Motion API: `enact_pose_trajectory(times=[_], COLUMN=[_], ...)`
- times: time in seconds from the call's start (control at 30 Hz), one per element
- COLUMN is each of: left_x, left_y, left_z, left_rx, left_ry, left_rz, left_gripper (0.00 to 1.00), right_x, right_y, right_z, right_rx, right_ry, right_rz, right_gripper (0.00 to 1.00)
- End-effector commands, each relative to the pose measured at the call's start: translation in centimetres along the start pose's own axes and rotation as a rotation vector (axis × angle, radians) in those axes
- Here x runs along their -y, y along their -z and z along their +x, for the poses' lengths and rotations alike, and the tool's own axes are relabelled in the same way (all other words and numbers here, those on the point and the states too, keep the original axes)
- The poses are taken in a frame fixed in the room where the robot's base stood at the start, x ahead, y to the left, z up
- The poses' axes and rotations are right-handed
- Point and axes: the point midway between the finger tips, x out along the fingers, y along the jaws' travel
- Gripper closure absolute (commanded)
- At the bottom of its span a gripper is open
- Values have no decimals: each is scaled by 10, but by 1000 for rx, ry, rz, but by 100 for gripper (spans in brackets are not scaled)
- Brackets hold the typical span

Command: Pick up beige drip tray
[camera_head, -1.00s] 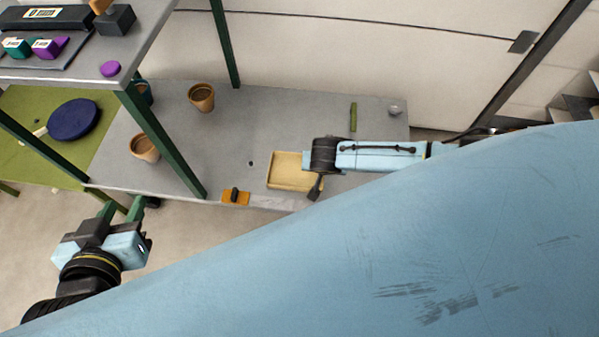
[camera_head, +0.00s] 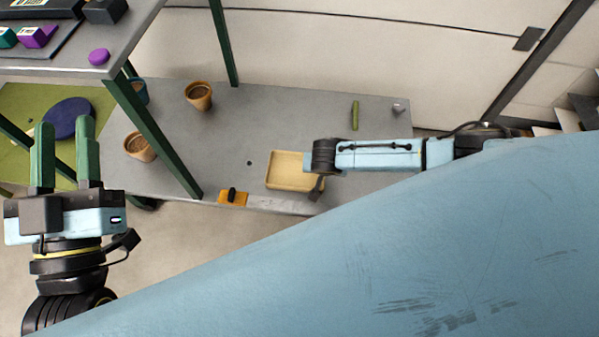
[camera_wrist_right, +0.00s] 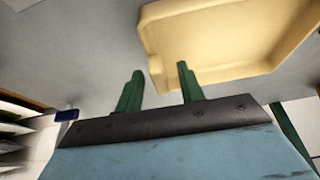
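The beige drip tray (camera_head: 288,172) is a shallow rectangular tray on the grey bench (camera_head: 224,128), near its front edge. My right gripper hangs over the tray's right end in the head view, where its fingers are hidden by the arm. In the right wrist view my right gripper (camera_wrist_right: 160,82) is open, with two green fingers apart at the edge of the tray (camera_wrist_right: 225,35). One fingertip overlaps the tray in that picture; I cannot tell whether it touches. My left gripper (camera_head: 65,130) is open and empty at the left, with its fingers pointing up in the picture.
Terracotta pots (camera_head: 199,96) stand at the bench's back and left (camera_head: 139,147). An orange block with a black handle (camera_head: 233,197) lies at the front edge. A green stick (camera_head: 355,115) lies behind my right arm. A raised shelf on green posts (camera_head: 152,130) stands at the left.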

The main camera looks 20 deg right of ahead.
Motion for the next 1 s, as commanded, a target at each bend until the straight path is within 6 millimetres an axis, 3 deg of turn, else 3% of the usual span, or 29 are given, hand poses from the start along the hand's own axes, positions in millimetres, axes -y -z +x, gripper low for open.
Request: enact_pose_trajectory(times=[0.23,0.53,1.0], left_x=[0,0,0], left_y=[2,1,0], left_z=[0,0,1], left_rx=[-7,-5,12], left_ry=[0,0,0], left_rz=[0,0,0], left_gripper=[64,64,64], right_x=[0,0,0], right_y=[0,0,1], right_z=[0,0,-2], right_rx=[0,0,0], right_ry=[0,0,0], right_rz=[0,0,0], right_gripper=[62,100,100])
